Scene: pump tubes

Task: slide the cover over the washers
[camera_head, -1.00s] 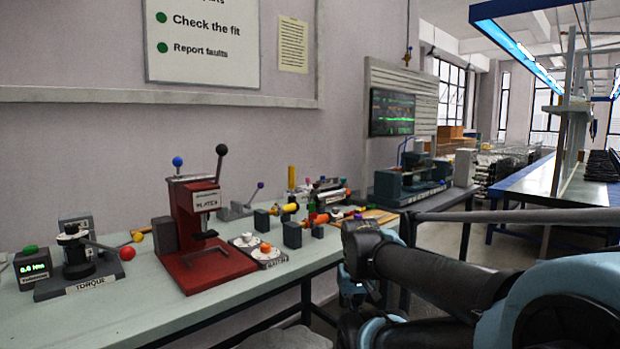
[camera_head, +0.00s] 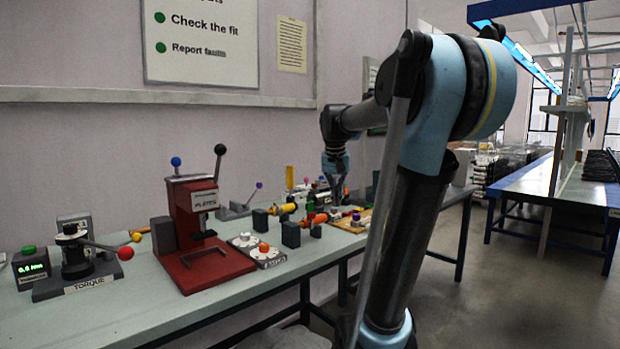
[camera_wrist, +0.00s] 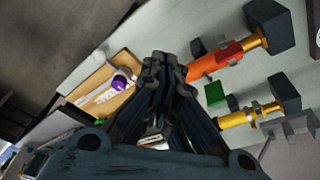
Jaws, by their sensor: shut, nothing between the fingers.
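My gripper (camera_wrist: 165,62) is shut and empty, fingertips together, above the bench in the wrist view. In the head view my gripper (camera_head: 337,188) hangs over the far part of the bench. A tan wooden tray (camera_wrist: 112,112) lies left of the fingers in the wrist view, with pale strips and a purple-topped white piece (camera_wrist: 121,84) on it. In the head view the tray (camera_head: 345,226) is near the bench's front edge. I cannot tell for sure which piece is the cover. No washers can be made out.
An orange-red tube (camera_wrist: 212,62) and a yellow tube (camera_wrist: 250,114) with dark blocks lie right of the fingers. A green block (camera_wrist: 215,93) sits between them. A red press (camera_head: 196,235), a plate with knobs (camera_head: 257,250) and a torque device (camera_head: 78,262) stand along the bench.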

